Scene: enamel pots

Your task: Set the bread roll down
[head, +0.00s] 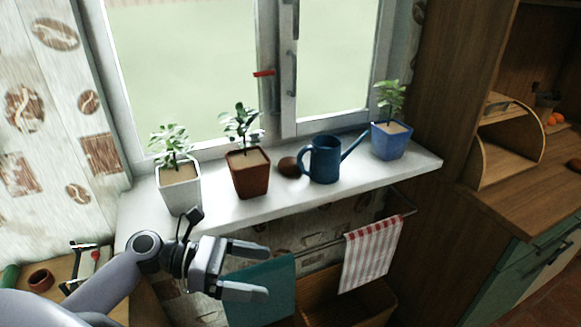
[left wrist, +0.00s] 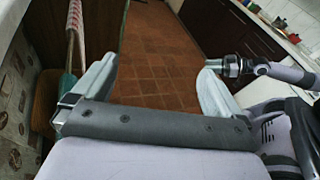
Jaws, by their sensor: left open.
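A small round brown thing, apparently the bread roll (head: 288,167), rests on the white window sill (head: 225,212) between a red-brown plant pot (head: 248,176) and a blue watering can (head: 325,162). My left gripper (head: 268,271) is open and empty, in front of and below the sill, apart from the roll.
A white pot (head: 180,190) and a blue pot (head: 391,142) with plants also stand on the sill. A striped towel (head: 370,252) and a teal cloth (head: 262,290) hang below. A wooden bread box (head: 508,150) sits open on the right counter. The sill's front strip is clear.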

